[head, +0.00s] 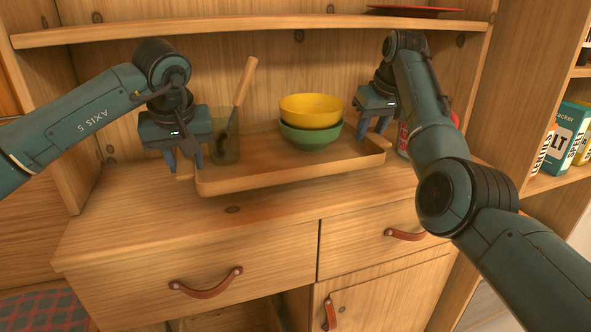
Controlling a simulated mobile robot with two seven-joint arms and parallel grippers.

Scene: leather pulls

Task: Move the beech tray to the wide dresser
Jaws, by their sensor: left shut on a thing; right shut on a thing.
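The beech tray (290,175) is in the middle of the head view, at the top of the wooden dresser (200,225). I cannot tell if it touches the dresser top or hangs just above it. The tray carries a yellow bowl (311,107) stacked in a green bowl (311,136), and a greenish clear tumbler (226,148) with a wooden-handled utensil (243,84) in it. My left gripper (187,162) is shut on the tray's left end. My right gripper (371,128) is shut on its right end; the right arm hides part of the dresser.
A shelf (250,30) runs above the tray, with a red plate (415,10) on it. A red can (403,140) stands just right of the tray, partly behind my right arm. Boxes (565,138) stand on a shelf at the right. The dresser top's front strip is clear.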

